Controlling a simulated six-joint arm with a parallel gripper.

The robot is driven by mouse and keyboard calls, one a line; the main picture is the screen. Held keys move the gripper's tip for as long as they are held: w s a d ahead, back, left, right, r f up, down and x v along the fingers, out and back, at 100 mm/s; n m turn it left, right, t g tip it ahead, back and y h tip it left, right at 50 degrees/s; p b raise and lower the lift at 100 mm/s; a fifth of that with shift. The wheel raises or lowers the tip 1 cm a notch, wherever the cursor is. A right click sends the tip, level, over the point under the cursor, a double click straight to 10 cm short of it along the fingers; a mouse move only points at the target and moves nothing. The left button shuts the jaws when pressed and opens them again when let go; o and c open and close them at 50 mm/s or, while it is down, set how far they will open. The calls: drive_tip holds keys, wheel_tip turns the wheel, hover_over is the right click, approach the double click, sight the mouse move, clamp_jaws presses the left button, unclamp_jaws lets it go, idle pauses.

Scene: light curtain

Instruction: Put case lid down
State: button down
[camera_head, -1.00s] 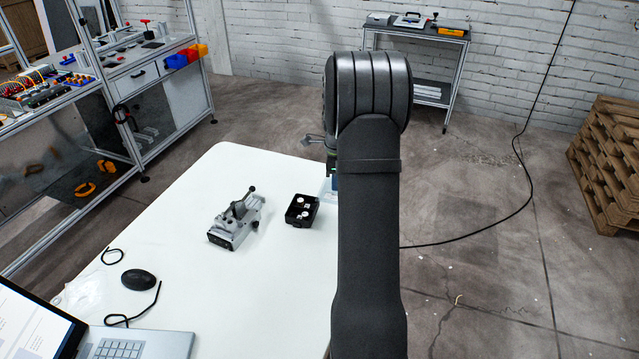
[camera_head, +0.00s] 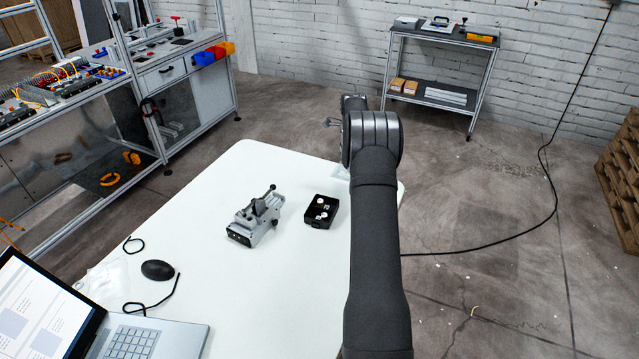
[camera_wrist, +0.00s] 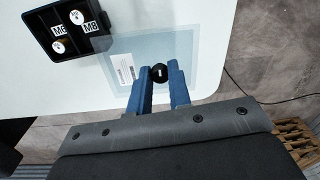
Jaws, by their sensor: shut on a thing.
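A black open case (camera_head: 320,212) with white round pieces sits on the white table. A clear sheet or bag with a white label (camera_wrist: 125,69) lies under the fingers, right of the case. No separate lid can be made out clearly.
A grey metal fixture (camera_head: 256,218) stands left of the case. A mouse (camera_head: 158,270) and laptop (camera_head: 135,340) lie at the near left. The table's right edge (camera_wrist: 228,45) is close to my gripper. A shelf cart (camera_head: 440,75) stands at the back.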

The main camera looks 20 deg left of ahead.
hover_over(320, 183)
wheel_tip(320, 183, down, 7)
drive_tip(key=shift+s+d+r, duration=0.1)
drive_tip(key=shift+s+d, duration=0.05)
drive_tip(key=shift+f, duration=1.95)
drive_tip(key=shift+f, duration=0.1)
drive_tip(key=c, duration=1.3)
unclamp_jaws()
drive_tip(key=r, duration=1.2)
drive_tip(key=shift+s+r, duration=0.15)
drive_tip(key=shift+s, duration=0.15)
